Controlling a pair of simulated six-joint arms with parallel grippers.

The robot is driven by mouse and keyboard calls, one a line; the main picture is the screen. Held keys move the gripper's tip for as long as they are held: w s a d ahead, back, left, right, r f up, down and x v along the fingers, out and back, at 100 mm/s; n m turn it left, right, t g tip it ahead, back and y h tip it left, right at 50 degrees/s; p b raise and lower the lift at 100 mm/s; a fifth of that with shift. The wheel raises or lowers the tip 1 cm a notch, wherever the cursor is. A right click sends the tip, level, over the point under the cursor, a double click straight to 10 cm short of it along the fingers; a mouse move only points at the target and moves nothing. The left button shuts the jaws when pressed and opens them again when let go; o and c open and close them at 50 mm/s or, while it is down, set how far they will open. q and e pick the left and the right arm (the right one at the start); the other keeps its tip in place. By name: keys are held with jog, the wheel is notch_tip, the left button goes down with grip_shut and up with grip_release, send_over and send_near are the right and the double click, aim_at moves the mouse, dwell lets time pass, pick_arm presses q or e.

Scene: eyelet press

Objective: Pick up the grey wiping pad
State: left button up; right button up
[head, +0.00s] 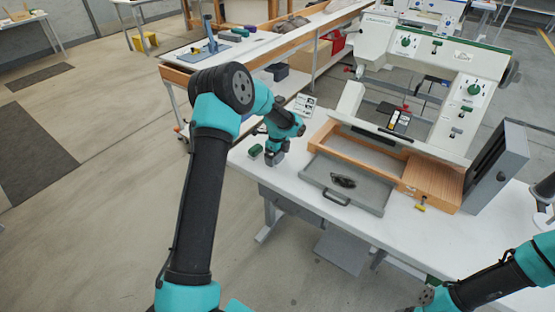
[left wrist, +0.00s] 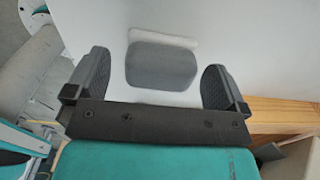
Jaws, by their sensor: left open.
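The grey wiping pad (left wrist: 162,67) shows in the left wrist view as a rounded dark grey block on a white surface, with a pale strip along its far edge. My left gripper (left wrist: 157,60) is open, with one finger on each side of the pad and a visible gap at both sides. In the head view my left gripper (head: 272,158) points down at the left end of the white table (head: 295,180), and I cannot make out the pad there.
A small green and dark block (head: 256,151) lies just left of my left gripper. A grey tray (head: 318,170) with a dark item stands to the right, before a wooden-framed press (head: 375,150). A grey panel (head: 497,165) stands at the table's right.

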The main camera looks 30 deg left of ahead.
pick_arm(q)
jog(key=shift+f, duration=0.9)
jog(key=c, duration=0.9)
